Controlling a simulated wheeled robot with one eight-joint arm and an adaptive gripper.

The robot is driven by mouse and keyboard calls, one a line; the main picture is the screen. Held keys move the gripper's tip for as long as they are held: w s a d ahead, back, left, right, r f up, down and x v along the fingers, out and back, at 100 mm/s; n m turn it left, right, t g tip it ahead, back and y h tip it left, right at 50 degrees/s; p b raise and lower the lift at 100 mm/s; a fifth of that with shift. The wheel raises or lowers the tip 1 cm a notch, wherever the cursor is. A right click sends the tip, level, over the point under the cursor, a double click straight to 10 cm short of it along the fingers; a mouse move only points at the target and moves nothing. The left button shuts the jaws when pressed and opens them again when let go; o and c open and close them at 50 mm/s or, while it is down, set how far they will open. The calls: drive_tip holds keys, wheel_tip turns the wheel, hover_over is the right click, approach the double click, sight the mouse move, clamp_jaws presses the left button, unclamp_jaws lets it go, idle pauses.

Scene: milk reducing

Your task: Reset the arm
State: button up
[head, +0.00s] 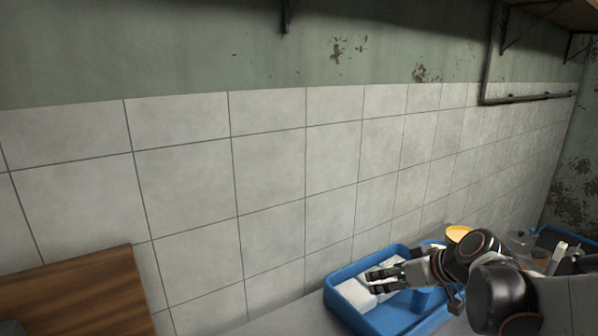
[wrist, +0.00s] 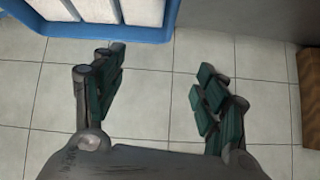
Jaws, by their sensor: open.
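My gripper (head: 384,279) is at the lower right in the head view, over a blue tray (head: 346,318) that holds white blocks (head: 355,293). My arm reaches in from the right edge. In the wrist view my gripper (wrist: 158,90) shows two dark green padded fingers spread well apart with nothing between them. Behind the fingers is the tiled wall (wrist: 150,120). Part of the blue tray (wrist: 100,32) shows at the upper left there. My arm hides part of the tray in the head view.
A wooden board (head: 75,295) stands at the lower left against the wall. A yellow-topped container (head: 458,233) and another blue tray (head: 560,240) are farther right along the wall. Shelf brackets (head: 515,28) hang above. The counter (head: 285,322) left of the tray looks clear.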

drive_tip(key=s+a+r+h, duration=0.2)
drive_tip(key=s+a+r, duration=0.15)
drive_tip(key=s, duration=0.25)
drive_tip(key=s+d+f+m+h, duration=0.1)
drive_tip(key=s+m, duration=0.1)
drive_tip(key=s, duration=0.5)
drive_tip(key=s+d+f+m+g+h+b, duration=0.1)
drive_tip(key=s+f+m+h, duration=0.1)
drive_tip(key=s, duration=0.6)
drive_tip(key=shift+s+m, duration=0.15)
drive_tip(key=shift+m, duration=0.25)
